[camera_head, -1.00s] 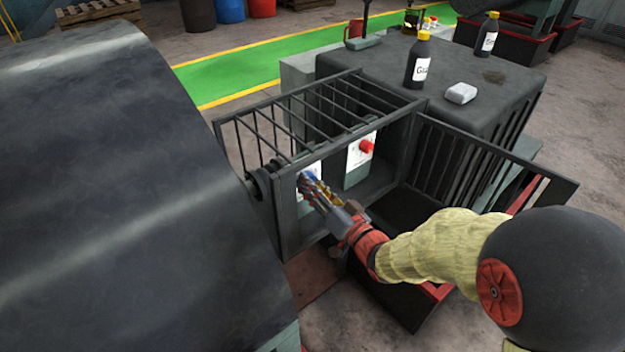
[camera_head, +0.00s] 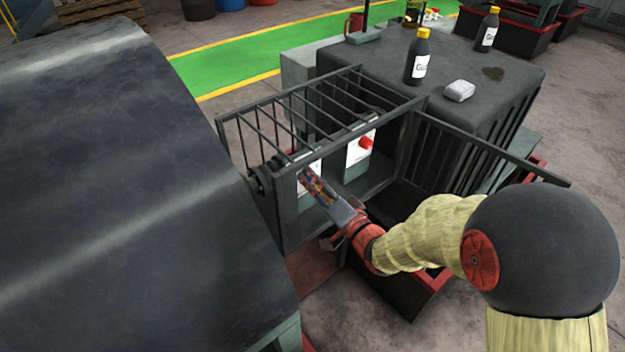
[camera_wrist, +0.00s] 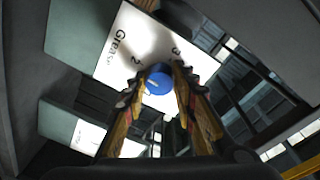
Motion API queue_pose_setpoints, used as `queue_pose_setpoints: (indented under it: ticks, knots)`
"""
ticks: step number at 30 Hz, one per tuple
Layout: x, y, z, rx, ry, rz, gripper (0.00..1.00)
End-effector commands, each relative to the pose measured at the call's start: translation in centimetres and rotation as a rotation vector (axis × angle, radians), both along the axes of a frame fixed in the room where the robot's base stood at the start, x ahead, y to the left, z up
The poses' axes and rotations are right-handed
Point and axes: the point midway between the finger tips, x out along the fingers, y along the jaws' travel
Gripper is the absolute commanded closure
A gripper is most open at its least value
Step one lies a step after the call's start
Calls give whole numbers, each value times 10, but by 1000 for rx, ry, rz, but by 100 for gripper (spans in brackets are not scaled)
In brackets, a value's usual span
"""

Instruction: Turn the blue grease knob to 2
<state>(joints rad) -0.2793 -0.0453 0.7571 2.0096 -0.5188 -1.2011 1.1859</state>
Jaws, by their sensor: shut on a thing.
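The blue grease knob (camera_wrist: 159,84) sits on a white plate (camera_wrist: 118,45) marked "Grease", with the numerals 2 and 3 near the knob. A small pale mark shows on the knob's face; I cannot tell exactly which numeral it points at. My gripper (camera_wrist: 158,76) is shut on the blue knob, one finger on each side of it. In the head view my gripper (camera_head: 306,176) reaches into the open cage at the left plate (camera_head: 314,168) and hides the blue knob.
A red knob (camera_head: 366,142) on a second white plate stands to the right. The barred cage (camera_head: 290,112) surrounds both, with its barred door (camera_head: 480,150) swung open to the right. A large dark drum (camera_head: 110,170) is close on the left. Bottles stand on the dark housing behind.

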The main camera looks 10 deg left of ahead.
Motion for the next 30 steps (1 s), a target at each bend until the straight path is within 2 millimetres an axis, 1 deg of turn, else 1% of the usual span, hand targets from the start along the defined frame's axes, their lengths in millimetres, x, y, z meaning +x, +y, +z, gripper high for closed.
queue_pose_setpoints:
  ticks: [1,8,9,18,26,30]
  knots:
    - [-1,0,-3,-2,5,0,98]
    - [-1,0,-3,-2,5,0,98]
    - [-1,0,-3,-3,4,0,71]
    - [0,0,-1,-2,2,1,54]
    - [0,0,-1,-1,1,0,54]
    - [-5,-5,0,-1,0,-1,54]
